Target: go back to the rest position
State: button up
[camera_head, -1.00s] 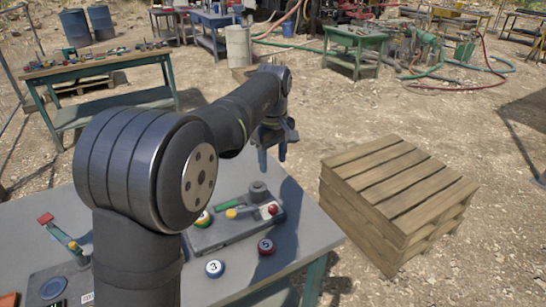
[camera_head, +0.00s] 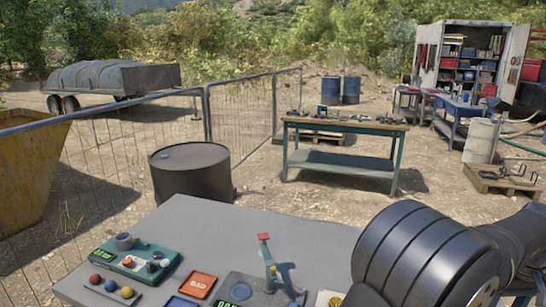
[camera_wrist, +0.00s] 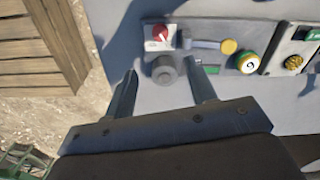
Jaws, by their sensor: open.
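My gripper (camera_wrist: 163,92) shows in the wrist view with its two fingers spread apart and nothing between them. It hangs above the edge of the grey table (camera_wrist: 118,20). Just past the fingertips is a grey device with a round dark knob (camera_wrist: 164,72), a red button (camera_wrist: 160,33) and a yellow-ended lever (camera_wrist: 229,46). In the head view my arm fills the lower right, and my gripper is out of the picture there.
A wooden pallet stack (camera_wrist: 35,50) stands beside the table. A black barrel (camera_head: 191,175) and a fence stand behind.

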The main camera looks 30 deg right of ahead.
notch_tip(320, 180, down, 14)
dwell(0.4)
jog(key=shift+r, duration=0.1)
notch_tip(320, 180, up, 18)
notch_tip(320, 180, down, 18)
jog(key=shift+r, duration=0.15)
jog(key=shift+f, duration=0.3)
jog(key=m, duration=1.2)
jog(key=shift+r, duration=1.5)
